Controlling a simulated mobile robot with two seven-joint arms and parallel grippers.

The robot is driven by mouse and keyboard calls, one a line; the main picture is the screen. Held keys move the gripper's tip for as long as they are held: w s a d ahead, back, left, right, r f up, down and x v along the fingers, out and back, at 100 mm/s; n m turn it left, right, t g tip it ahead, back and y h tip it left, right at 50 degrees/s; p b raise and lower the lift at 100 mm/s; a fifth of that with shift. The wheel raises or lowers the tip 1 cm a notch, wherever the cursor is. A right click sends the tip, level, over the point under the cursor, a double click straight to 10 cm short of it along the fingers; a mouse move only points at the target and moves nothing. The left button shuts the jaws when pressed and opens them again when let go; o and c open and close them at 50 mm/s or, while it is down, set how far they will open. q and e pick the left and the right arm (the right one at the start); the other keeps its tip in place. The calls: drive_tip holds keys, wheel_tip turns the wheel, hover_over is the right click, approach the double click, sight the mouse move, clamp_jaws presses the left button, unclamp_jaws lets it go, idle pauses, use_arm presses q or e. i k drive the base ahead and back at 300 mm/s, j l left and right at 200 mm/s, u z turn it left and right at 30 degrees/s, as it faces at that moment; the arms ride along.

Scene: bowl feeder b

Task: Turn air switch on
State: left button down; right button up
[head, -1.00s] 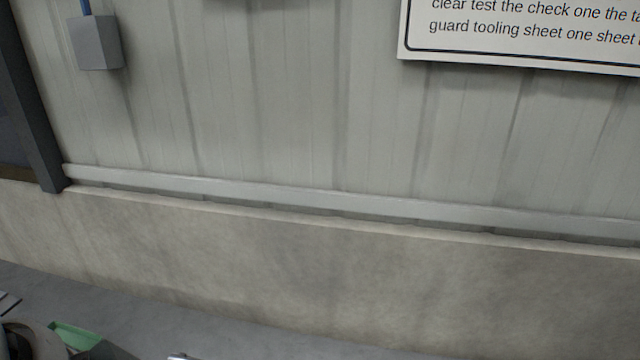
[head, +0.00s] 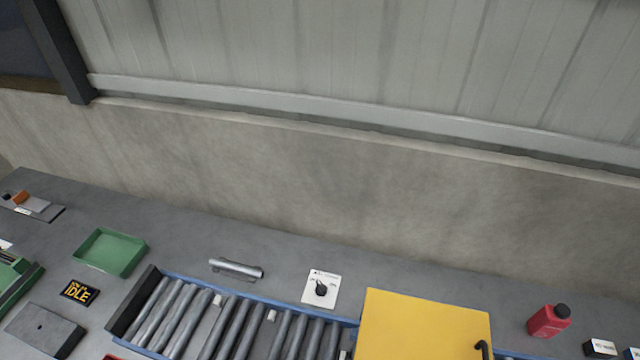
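In the head view a white plate with a black rotary knob (head: 321,290) sits on the grey bench, behind the roller conveyor and left of the yellow panel. Small print shows along its top and beside the knob, too small to read for sure. I take it as the likely air switch, but cannot tell its setting. Neither of my grippers is in view.
A roller conveyor (head: 235,318) with blue rails runs along the front. A yellow panel (head: 425,325) with a black handle stands right of the knob. A silver cylinder (head: 237,268), a green tray (head: 110,251), an IDLE display (head: 80,292) and a red bottle (head: 548,320) are around.

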sight(321, 290)
drive_tip(key=k, duration=0.1)
drive_tip(key=i+j, duration=0.1)
drive_tip(key=i, duration=0.35)
drive_tip(key=j, duration=0.65)
drive_tip(key=i+j, duration=0.1)
drive_tip(key=j, duration=0.6)
